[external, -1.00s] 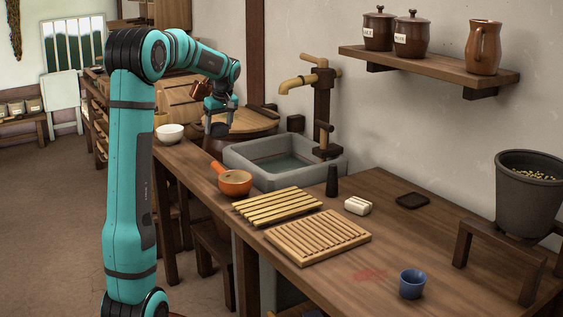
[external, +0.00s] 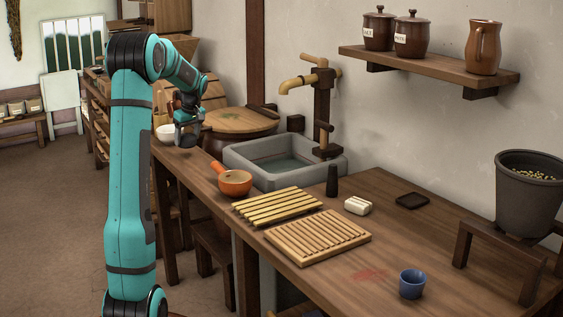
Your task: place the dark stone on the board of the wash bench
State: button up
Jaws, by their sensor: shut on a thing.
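My gripper (external: 188,134) is shut on a small dark grey thing, the dark stone (external: 187,141), mostly covered by the fingers. It is in the air at the far left end of the wash bench (external: 375,195), by the white bowl. A grooved wooden board (external: 318,237) lies flat on the bench in front of the sink, with nothing on it. A yellower slatted rack (external: 278,206) lies beside it, towards the sink, also bare. Both are well to the right of my gripper and nearer the camera.
A dark bottle (external: 332,181), a soap block (external: 358,206) and a blue cup (external: 412,284) stand around the board. A white bowl (external: 165,134) is close by.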

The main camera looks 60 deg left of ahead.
aim_at(188, 146)
jog(key=shift+f, duration=1.95)
jog(key=shift+f, duration=0.1)
jog(key=o, duration=1.2)
jog(key=shift+o, duration=0.2)
jog(key=v, duration=1.2)
jog(key=shift+d, duration=0.1)
